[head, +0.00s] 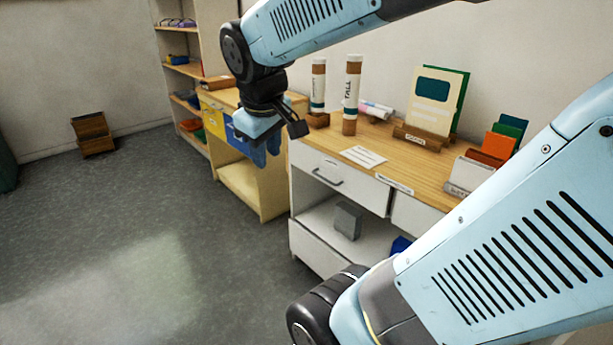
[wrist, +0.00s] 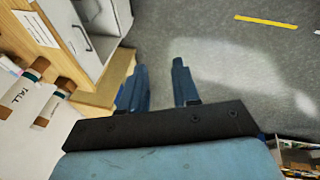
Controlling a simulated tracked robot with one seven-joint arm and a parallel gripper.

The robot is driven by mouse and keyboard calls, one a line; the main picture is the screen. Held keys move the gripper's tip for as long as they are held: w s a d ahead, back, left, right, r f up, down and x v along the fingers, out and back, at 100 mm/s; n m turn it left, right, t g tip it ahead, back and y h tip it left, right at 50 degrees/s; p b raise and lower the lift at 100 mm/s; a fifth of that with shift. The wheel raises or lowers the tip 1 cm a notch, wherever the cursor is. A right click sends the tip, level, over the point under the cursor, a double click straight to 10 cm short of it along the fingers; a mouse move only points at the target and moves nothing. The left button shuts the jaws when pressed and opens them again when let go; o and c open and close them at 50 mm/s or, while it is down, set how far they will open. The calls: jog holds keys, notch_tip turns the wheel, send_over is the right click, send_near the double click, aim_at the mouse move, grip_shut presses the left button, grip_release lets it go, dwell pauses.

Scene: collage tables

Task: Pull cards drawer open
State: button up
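A white drawer front (head: 345,184) with a grey bar handle (head: 327,177) sits under the wooden top of the white desk. It looks shut. No readable label shows on it, so I cannot tell whether it is the cards drawer. In the wrist view, a grey handle (wrist: 82,38) on a white front shows at the upper left. My gripper (head: 266,151) hangs left of the white desk, in front of the wooden cabinet, apart from the handle. In the wrist view my gripper (wrist: 160,72) has its two blue fingers spread, with nothing between them.
Two tall tubes (head: 352,90), a paper sheet (head: 363,156) and card holders (head: 428,138) stand or lie on the desk top. A wooden cabinet (head: 251,190) with yellow and blue fronts adjoins it. A grey block (head: 347,220) sits below the drawer.

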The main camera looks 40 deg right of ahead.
jog(key=w+d+f+n+g+h, duration=0.35)
jog(key=w+d+f+n, duration=0.3)
jog(key=w+d, duration=0.25)
jog(key=n+g+h, duration=0.2)
jog(key=n+h, duration=0.6)
jog(key=n, duration=1)
send_near(323, 178)
jog(key=s+a+r, duration=0.7)
jog(key=a+r, duration=0.1)
jog(key=r, duration=0.1)
jog(key=w+d+f+n+t+h, duration=0.1)
jog(key=w+d+f+n, duration=0.2)
jog(key=f+n, duration=0.2)
jog(key=w+d+f+n+t+h, duration=0.1)
jog(key=w+d+f+n+t, duration=0.1)
jog(key=f+n, duration=0.3)
jog(key=shift+m, duration=0.45)
jog(key=x, duration=1.3)
jog(key=shift+f, duration=0.25)
grip_shut()
